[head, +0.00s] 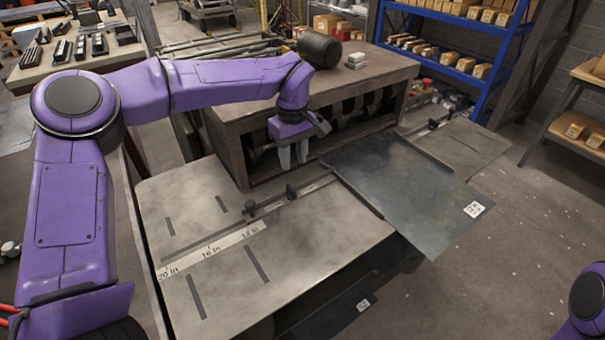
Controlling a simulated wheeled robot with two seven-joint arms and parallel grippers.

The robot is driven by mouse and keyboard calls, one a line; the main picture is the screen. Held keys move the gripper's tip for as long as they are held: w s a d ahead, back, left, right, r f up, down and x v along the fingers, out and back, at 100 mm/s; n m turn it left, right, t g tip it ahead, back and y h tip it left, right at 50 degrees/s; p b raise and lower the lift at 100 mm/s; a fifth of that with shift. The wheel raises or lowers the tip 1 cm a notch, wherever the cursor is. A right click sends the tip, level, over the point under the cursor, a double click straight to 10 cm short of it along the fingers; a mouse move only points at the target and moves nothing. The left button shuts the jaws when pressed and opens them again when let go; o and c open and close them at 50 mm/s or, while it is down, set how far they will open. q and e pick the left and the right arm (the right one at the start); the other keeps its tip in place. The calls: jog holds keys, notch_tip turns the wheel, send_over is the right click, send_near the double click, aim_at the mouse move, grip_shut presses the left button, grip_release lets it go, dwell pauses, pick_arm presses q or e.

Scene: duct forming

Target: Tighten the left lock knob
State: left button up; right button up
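A machine with a grey metal left table (300,240) has a slotted rail running across it. A small black knob (291,190) stands on this rail, and a dark clamp block (250,208) sits further left on it. I cannot tell for certain which is the left lock knob. My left gripper (293,158) points down above and slightly behind the black knob, in front of the machine's roller opening. Its two grey fingers are apart, with nothing visible between them. My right gripper is out of view; only part of my purple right arm shows at the lower right.
A dark sheet (400,180) with a white label lies right of the rail. The machine's wooden-looking housing (225,140) rises close behind my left gripper, with a dark cylinder (319,48) on top. A scale strip (210,250) marks the left table. Blue shelves (460,50) stand behind.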

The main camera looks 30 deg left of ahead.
pick_arm(q)
jog(key=p, duration=0.1)
send_over(293, 190)
jog(key=f, duration=0.5)
jog(key=shift+s+f, duration=0.25)
jog(key=shift+f, duration=0.05)
jog(key=f, duration=0.4)
jog(key=shift+w+f+p, duration=0.35)
jog(key=shift+p, duration=0.05)
jog(key=shift+s, duration=0.15)
grip_shut()
